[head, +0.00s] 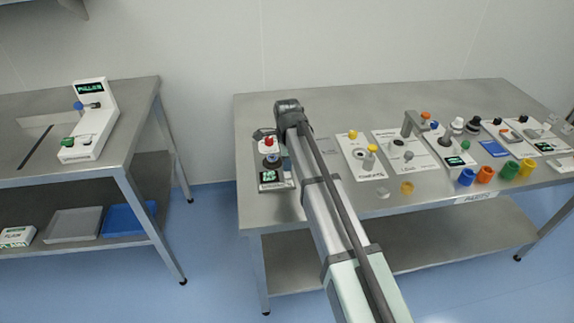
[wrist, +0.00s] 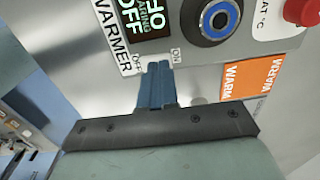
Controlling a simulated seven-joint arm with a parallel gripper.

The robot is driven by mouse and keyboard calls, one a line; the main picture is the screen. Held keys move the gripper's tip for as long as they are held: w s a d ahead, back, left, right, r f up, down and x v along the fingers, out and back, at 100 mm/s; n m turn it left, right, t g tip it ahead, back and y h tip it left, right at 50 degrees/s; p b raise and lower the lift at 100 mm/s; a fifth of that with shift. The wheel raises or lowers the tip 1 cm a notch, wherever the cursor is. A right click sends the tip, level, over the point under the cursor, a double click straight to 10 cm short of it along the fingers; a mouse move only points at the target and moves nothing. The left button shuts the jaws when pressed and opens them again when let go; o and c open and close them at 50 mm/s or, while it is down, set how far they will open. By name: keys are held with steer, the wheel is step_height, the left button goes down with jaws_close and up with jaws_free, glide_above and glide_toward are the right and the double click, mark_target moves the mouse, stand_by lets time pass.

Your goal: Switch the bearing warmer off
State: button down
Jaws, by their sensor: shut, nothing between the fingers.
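The bearing warmer (head: 275,186) stands at the left end of the right-hand table, partly covered by my arm. In the wrist view its panel shows a display (wrist: 143,20) with green letters, OFF among them, a dark round part with a blue ring (wrist: 220,20), a red knob (wrist: 302,11) and a WARMER label (wrist: 110,42). My gripper (wrist: 158,70) is shut and empty, its blue fingertips at the panel between the small OFF and ON marks. The fingers hide the switch there; I cannot tell its position or whether they touch it.
An orange WARM label (wrist: 250,80) is right of the fingers in the wrist view. To the right of my arm, the table (head: 330,213) holds several other stations and coloured cups. A separate table (head: 140,104) at left carries a white device (head: 90,125).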

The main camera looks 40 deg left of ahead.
mark_target(289, 177)
step_height(289, 177, up, 13)
steer(key=s+d, duration=0.1)
steer(key=shift+s+d, duration=0.2)
steer(key=shift+s, duration=0.05)
steer(key=shift+w, duration=0.1)
stand_by(0.6)
